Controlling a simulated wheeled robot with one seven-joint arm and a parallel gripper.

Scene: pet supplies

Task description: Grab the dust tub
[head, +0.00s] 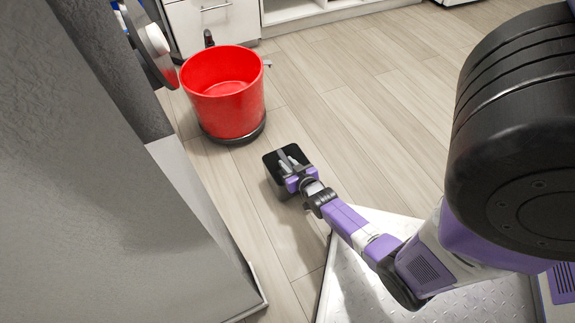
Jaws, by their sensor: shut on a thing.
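A small black box-shaped tub (275,164), which I take to be the dust tub, is at the end of my arm near the middle of the head view. My gripper (290,158) is shut on it, with the grey fingers over its dark top. The tub appears upright. My gripper hides part of its right side. I cannot tell whether its base touches the floor or is a little above it.
A red bucket (232,122) with a dark base stands on the wood floor behind and left of the tub. A grey wall edge (130,200) runs along the left. White cabinets (215,22) stand at the back. The floor (360,110) right of the bucket is clear.

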